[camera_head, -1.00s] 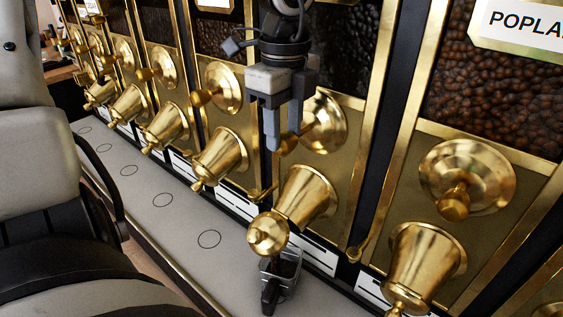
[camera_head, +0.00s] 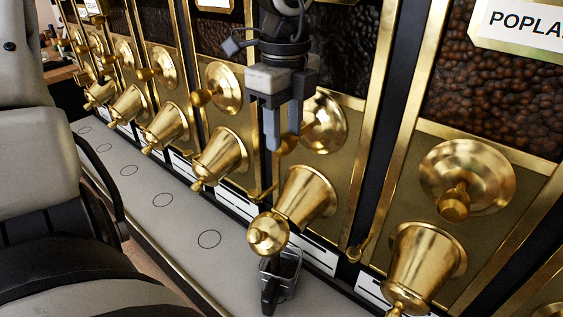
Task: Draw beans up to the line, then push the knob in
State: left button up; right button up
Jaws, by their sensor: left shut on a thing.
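My left gripper (camera_head: 283,143) hangs down from the top of the picture, fingers pointing down. It is shut on the brass knob (camera_head: 289,146) in front of a round brass flange (camera_head: 325,124) on one bin. Its fingers partly hide the knob. Below is that bin's brass spout (camera_head: 305,196), with a round brass end (camera_head: 268,235) at its lower front. A small clear container with a dark handle (camera_head: 270,292) stands under the spout. I cannot make out beans in it or a line on it. My right gripper is not in view.
More bins with brass spouts run to the back left. On the right is a bin of brown beans (camera_head: 500,100) with its own knob (camera_head: 454,204) and spout (camera_head: 425,262). The pale ledge (camera_head: 185,230), marked with several circles, is clear left of the container.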

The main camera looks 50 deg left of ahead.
pick_arm(q)
jog(key=shift+w+f+b, duration=0.3)
jog(key=shift+b, duration=0.3)
jog(key=shift+w+a+r+b, duration=0.1)
jog(key=shift+w+r+b, duration=0.1)
jog(key=shift+w, duration=0.25)
jog(key=shift+w+r+b, duration=0.1)
jog(key=shift+w+b, duration=0.1)
jog(key=shift+w, duration=0.2)
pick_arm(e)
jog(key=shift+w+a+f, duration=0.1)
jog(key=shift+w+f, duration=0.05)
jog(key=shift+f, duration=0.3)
